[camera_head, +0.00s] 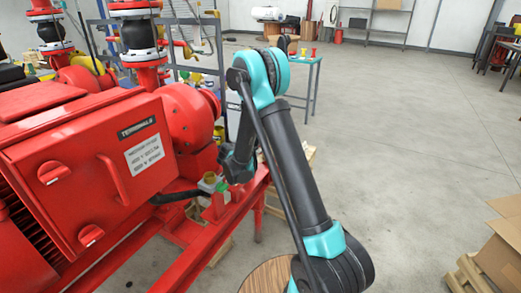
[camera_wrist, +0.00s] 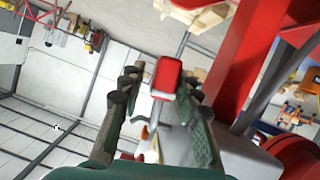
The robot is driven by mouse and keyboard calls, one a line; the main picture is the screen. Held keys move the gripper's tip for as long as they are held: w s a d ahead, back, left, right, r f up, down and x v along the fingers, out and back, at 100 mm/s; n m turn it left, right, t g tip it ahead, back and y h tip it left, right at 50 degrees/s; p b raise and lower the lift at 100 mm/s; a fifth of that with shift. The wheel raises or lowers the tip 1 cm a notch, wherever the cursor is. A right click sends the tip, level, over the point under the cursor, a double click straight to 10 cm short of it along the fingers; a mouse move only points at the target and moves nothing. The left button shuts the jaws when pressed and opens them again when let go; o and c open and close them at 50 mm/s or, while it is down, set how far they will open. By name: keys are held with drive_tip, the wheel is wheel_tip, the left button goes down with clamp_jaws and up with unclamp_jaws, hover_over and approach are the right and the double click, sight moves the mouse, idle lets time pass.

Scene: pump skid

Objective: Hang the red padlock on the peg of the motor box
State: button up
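The red padlock (camera_wrist: 167,76) is between my fingertips in the wrist view, its grey shackle toward my palm. I cannot make out the peg in either view.
The red skid rail (camera_head: 130,240) runs below the box, close to my gripper. A red pump housing (camera_head: 190,117) is just behind. A blue table (camera_head: 305,75) stands farther back. Cardboard boxes (camera_head: 502,240) are at right; the floor between is open.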

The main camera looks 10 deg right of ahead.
drive_tip(key=shift+o, duration=0.7)
drive_tip(key=shift+a, duration=0.1)
drive_tip(key=shift+s+a+r, duration=0.1)
drive_tip(key=shift+s+a, duration=0.05)
drive_tip(key=shift+a, duration=0.05)
drive_tip(key=v, duration=1)
drive_tip(key=s+d+r+n+g+y, duration=0.1)
drive_tip(key=s+d+n+g+y, duration=0.3)
drive_tip(key=s+d, duration=0.9)
drive_tip(key=s+f+n+g+y, duration=0.1)
drive_tip(key=s+f+g+y, duration=0.1)
drive_tip(key=s, duration=1.8)
drive_tip(key=f+y, duration=0.1)
drive_tip(key=y, duration=0.1)
drive_tip(key=shift+s+a+n+y, duration=0.15)
drive_tip(key=shift+a+n+y, duration=0.15)
drive_tip(key=shift+y, duration=0.1)
